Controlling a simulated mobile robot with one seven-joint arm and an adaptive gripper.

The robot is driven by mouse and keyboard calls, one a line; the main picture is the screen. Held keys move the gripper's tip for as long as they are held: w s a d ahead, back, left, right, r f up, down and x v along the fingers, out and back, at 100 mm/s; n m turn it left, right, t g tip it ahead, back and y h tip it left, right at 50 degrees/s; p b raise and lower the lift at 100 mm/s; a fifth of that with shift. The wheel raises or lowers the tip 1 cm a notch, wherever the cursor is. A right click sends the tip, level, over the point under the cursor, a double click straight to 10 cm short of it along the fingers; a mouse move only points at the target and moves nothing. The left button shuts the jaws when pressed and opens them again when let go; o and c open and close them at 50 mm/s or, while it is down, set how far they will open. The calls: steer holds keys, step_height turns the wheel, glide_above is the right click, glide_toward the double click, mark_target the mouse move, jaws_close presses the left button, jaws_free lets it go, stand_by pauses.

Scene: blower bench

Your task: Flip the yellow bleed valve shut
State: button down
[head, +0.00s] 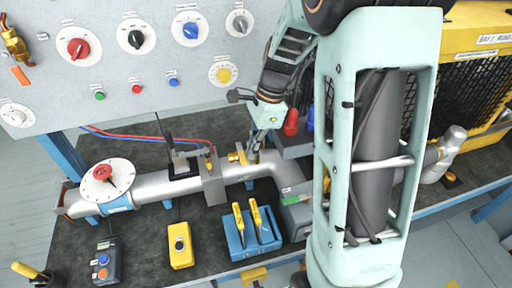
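A small yellow valve piece (237,156) sits on top of the silver pipe (156,185), a little left of the pipe's bend. I take it to be the yellow bleed valve; its lever position is too small to tell. My gripper (254,152) points down just right of the valve, close above the pipe. Its fingers partly cover that spot, so I cannot tell whether they touch the valve, nor whether they are open or shut.
A grey panel (150,22) with several dials stands behind. A thin black upright lever (170,140) rises left of the valve. A blue box with yellow levers (253,232) and a yellow button box (180,245) stand in front. A yellow caged machine (482,75) is at right.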

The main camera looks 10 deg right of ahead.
steer(key=shift+a, duration=0.25)
steer(key=p+v, duration=0.6)
steer(key=v, duration=0.4)
steer(key=shift+w+d, duration=0.3)
steer(key=shift+w, duration=0.05)
steer(key=shift+r, duration=0.1)
